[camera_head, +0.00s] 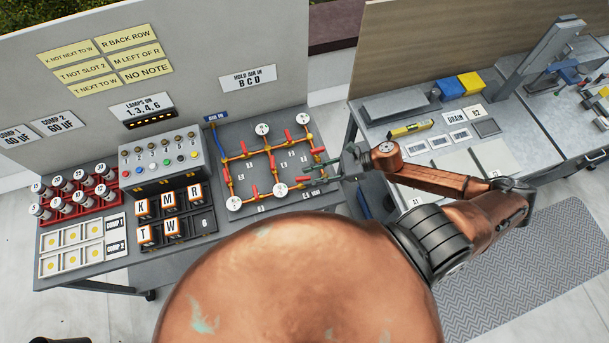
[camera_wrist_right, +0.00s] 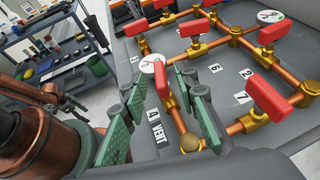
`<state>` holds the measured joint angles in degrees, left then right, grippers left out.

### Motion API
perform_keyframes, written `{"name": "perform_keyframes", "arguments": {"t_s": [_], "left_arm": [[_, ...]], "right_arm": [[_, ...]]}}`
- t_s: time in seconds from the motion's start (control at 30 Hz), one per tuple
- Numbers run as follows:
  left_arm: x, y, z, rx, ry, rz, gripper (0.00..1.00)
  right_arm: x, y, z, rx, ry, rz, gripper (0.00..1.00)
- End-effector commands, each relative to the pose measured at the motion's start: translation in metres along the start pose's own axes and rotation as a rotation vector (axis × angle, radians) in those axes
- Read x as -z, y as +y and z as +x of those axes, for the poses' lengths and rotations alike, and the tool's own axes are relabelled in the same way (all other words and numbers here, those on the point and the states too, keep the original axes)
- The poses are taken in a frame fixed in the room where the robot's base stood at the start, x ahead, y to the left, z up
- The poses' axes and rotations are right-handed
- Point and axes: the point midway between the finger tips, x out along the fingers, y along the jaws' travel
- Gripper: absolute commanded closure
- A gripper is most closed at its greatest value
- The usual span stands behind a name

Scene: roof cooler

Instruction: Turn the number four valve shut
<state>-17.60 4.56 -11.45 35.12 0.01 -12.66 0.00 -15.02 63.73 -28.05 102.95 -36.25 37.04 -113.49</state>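The number four valve has a red lever (camera_wrist_right: 162,82) over a copper pipe, beside the label "4 VENT" (camera_wrist_right: 156,128) in the right wrist view. The lever appears roughly in line with its pipe. My right gripper (camera_wrist_right: 163,106) is open, its green-padded fingers apart on either side of the lever and pipe; I cannot tell if either pad touches. In the head view my right gripper (camera_head: 325,168) reaches from the right to the pipe board's right edge, partly covering that side. My left gripper is not in view.
The pipe board (camera_head: 238,190) carries several other red levers, including one by label 7 (camera_wrist_right: 268,98) close to the fingers, and round gauges (camera_head: 262,129). A lamp box (camera_head: 160,160) and lettered blocks (camera_head: 168,201) stand left. A second bench (camera_head: 455,160) stands right.

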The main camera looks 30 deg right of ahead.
Motion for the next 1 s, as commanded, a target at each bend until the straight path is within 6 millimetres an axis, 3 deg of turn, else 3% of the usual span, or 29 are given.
{"name": "perform_keyframes", "arguments": {"t_s": [0.2,0.53,0.93,1.0], "left_arm": [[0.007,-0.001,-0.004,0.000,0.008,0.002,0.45],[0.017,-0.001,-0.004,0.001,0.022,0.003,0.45],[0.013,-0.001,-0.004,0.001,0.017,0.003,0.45],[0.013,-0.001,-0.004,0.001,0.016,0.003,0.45]], "right_arm": [[-0.001,0.000,0.022,0.001,-0.002,0.002,0.72],[0.001,0.000,0.025,0.004,0.000,0.004,0.72],[0.001,0.000,0.025,0.005,-0.001,0.004,1.00],[0.001,0.000,0.024,0.005,-0.001,0.004,1.00]]}}
